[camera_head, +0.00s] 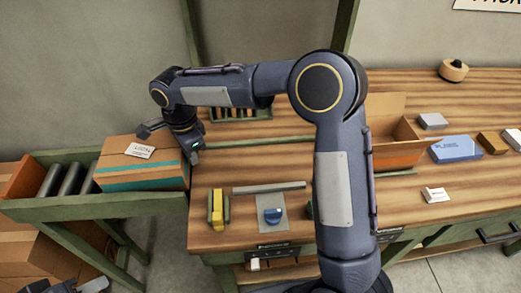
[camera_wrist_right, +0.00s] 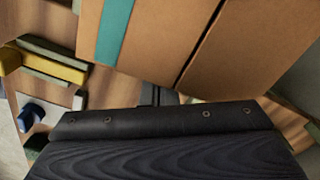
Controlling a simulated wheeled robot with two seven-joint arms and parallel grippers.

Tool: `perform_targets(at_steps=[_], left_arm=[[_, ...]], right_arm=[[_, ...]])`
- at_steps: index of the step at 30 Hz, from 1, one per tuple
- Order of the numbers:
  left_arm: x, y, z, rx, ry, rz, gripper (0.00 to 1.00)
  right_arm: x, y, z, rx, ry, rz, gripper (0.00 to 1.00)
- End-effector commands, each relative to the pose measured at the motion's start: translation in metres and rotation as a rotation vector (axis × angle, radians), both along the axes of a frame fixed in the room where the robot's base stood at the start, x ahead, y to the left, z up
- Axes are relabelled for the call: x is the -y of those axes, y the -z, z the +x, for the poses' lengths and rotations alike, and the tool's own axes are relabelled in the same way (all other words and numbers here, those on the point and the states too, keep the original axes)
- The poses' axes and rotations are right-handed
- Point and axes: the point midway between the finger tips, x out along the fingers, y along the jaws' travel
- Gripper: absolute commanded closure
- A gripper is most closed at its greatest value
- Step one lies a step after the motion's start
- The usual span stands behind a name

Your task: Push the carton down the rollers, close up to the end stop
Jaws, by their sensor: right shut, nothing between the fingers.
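The brown carton (camera_head: 140,178), with a teal band and a white label on top, sits at the right end of the rollers (camera_head: 70,179). Several bare rollers lie between it and the orange end stop (camera_head: 17,182) at the far left. My right gripper (camera_head: 192,152) is shut and empty, pointing down at the carton's right side; I cannot tell if it touches. In the right wrist view the carton (camera_wrist_right: 160,42) fills the top, just beyond the shut fingers (camera_wrist_right: 158,95). Part of my left gripper (camera_head: 80,287) shows at the bottom left; its jaw state is unclear.
A green frame (camera_head: 100,207) edges the rollers. The wooden bench (camera_head: 290,222) adjoins on the right, with a yellow block (camera_head: 217,208) and a blue stamp-like piece (camera_head: 272,215). An open box (camera_head: 395,150) stands right of my arm. More cartons (camera_head: 35,255) lie below the rollers.

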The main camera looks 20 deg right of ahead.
Motion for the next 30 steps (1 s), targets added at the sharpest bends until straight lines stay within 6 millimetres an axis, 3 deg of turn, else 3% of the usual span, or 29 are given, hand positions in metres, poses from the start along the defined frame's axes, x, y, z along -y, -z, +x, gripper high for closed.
perform_targets(at_steps=[21, 30], left_arm=[[0.000, -0.037, 0.000, 0.000, 0.000, 0.000, 0.64], [0.000, -0.039, 0.000, 0.000, 0.000, 0.000, 0.64]], right_arm=[[-0.076, -0.002, 0.024, -0.001, -0.002, 0.000, 1.00], [-0.083, 0.000, 0.027, 0.000, 0.001, 0.001, 1.00]])
